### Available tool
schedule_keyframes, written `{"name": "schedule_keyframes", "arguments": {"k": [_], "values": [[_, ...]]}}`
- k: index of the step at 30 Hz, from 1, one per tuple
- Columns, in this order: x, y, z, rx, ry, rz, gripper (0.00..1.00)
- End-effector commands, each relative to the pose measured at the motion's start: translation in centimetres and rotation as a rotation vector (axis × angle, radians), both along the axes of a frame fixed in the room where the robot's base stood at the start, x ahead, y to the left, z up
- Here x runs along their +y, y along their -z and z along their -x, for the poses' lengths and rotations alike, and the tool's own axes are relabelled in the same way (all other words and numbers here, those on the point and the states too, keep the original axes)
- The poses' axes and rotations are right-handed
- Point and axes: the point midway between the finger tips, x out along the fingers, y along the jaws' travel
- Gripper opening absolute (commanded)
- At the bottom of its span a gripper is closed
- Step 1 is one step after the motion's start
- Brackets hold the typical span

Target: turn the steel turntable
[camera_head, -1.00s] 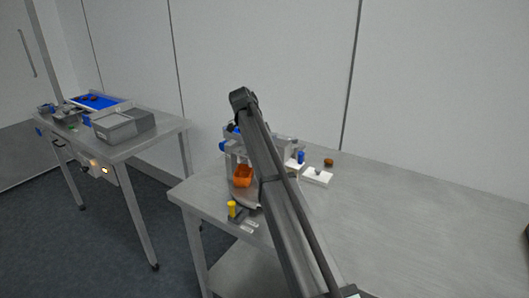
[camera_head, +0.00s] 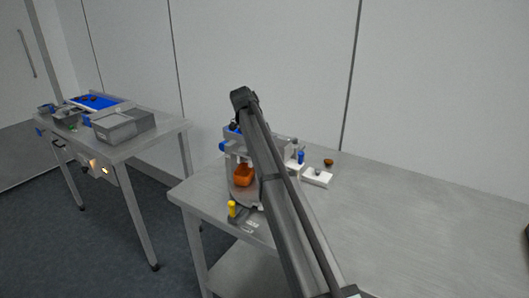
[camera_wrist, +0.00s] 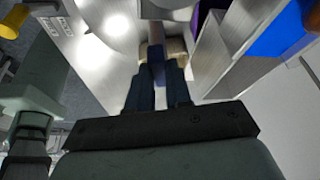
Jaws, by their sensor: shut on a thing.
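The steel turntable (camera_head: 239,196) is a grey disc near the left end of the table, partly hidden by my arm. An orange bin (camera_head: 244,176) sits on it. In the wrist view a bright, shiny steel surface, seemingly the turntable (camera_wrist: 113,62), lies under my gripper. My gripper (camera_wrist: 159,58) is shut on a narrow upright grey-blue post (camera_wrist: 156,35), with a tan pad or knob on each side of it. In the head view my arm hides the gripper's fingertips.
A yellow-topped knob (camera_head: 232,209) stands at the table's front edge; it also shows in the wrist view (camera_wrist: 14,20). A grey and blue fixture (camera_head: 281,142) stands close behind. A white block (camera_head: 318,178) and a brown item (camera_head: 328,162) lie beyond.

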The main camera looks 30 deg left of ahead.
Motion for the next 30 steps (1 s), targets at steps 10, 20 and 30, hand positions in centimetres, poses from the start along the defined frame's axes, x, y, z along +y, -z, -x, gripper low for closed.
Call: {"name": "schedule_keyframes", "arguments": {"k": [10, 20, 30], "values": [[0.02, 0.00, 0.00, 0.000, -0.001, -0.001, 0.45], [-0.02, 0.01, 0.07, -0.001, -0.030, 0.000, 0.45], [-0.21, 0.02, 0.37, -0.001, -0.287, 0.000, 0.45]]}}
